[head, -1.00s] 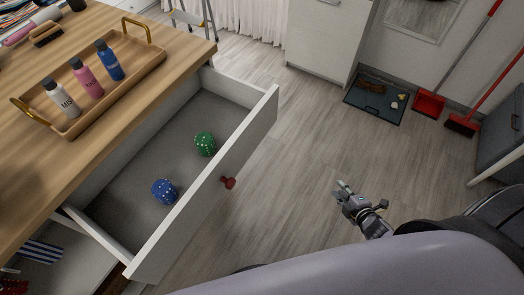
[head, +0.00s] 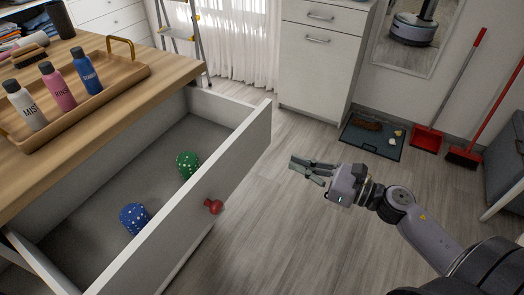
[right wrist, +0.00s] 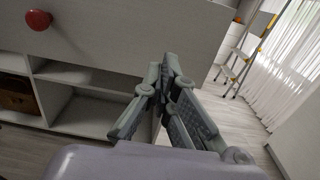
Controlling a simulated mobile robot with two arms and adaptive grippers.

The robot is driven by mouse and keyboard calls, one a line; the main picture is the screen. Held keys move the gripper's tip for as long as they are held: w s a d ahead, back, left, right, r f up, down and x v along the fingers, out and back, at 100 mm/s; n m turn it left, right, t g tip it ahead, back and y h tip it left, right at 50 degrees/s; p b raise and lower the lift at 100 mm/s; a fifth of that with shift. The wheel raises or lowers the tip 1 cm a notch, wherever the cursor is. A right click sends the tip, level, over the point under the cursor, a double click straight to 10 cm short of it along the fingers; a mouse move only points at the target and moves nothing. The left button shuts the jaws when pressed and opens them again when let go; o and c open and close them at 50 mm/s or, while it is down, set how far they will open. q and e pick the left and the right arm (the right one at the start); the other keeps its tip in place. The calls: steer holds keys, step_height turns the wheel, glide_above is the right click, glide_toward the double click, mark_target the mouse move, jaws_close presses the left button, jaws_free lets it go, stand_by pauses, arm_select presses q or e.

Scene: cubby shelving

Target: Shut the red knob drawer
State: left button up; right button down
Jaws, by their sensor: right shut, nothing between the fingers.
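The white drawer (head: 190,215) is pulled out from under the wooden tabletop. Its red knob (head: 213,206) is on the front panel, and the knob also shows at the upper left of the right wrist view (right wrist: 38,19). A green dotted ball-like item (head: 187,164) and a blue one (head: 134,217) lie inside the drawer. My right gripper (head: 294,168) is shut and empty, to the right of the drawer front and apart from it. In the right wrist view its fingertips (right wrist: 170,60) meet in front of the white panel. My left gripper is not in view.
A wooden tray (head: 100,100) with three bottles stands on the tabletop (head: 50,185). A white cabinet (head: 315,75), a step ladder (head: 182,35), a dark mat (head: 370,138) and a red dustpan (head: 427,138) stand beyond. The floor (head: 300,235) right of the drawer is clear.

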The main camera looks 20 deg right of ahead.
mark_target(252, 147)
steer(key=p+x, duration=0.1)
steer(key=x, duration=0.7)
steer(key=shift+w+a+r, duration=0.1)
steer(key=shift+w+a, duration=0.05)
steer(key=shift+w, duration=0.1)
arm_select(q)
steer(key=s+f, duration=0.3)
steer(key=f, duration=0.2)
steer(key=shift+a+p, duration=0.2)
steer(key=shift+p, duration=0.1)
arm_select(e)
steer(key=shift+x, duration=0.75)
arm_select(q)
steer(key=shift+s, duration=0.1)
